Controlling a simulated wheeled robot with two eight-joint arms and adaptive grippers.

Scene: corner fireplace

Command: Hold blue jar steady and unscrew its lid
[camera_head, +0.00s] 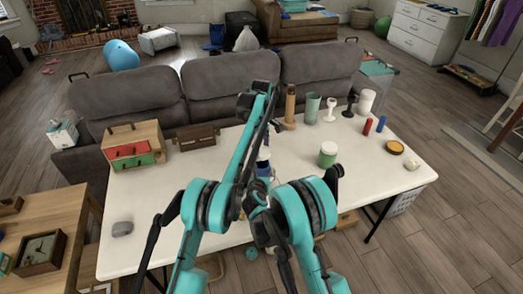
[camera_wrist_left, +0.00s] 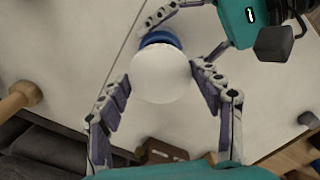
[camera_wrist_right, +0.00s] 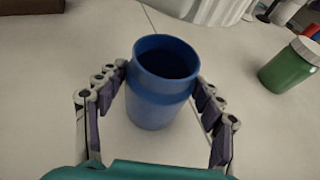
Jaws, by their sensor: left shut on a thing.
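The blue jar (camera_wrist_right: 155,112) stands upright on the table with its mouth open in the right wrist view. My right gripper (camera_wrist_right: 160,75) has a finger against each side of it near the top. The white round lid (camera_wrist_left: 160,75) is off the jar's mouth, and my left gripper (camera_wrist_left: 160,72) is shut on it. In the left wrist view part of the blue jar (camera_wrist_left: 159,39) shows beyond the lid, with right-hand fingers beside it. In the head view my arms mostly hide the jar and both grippers.
A green jar with a pale lid (camera_head: 327,155) stands to the right on the white table (camera_head: 300,150). Wooden boxes (camera_head: 135,146) stand at the left, a grey stone (camera_head: 122,229) at the front left. Cups and cylinders line the back right. A sofa (camera_head: 215,92) stands behind.

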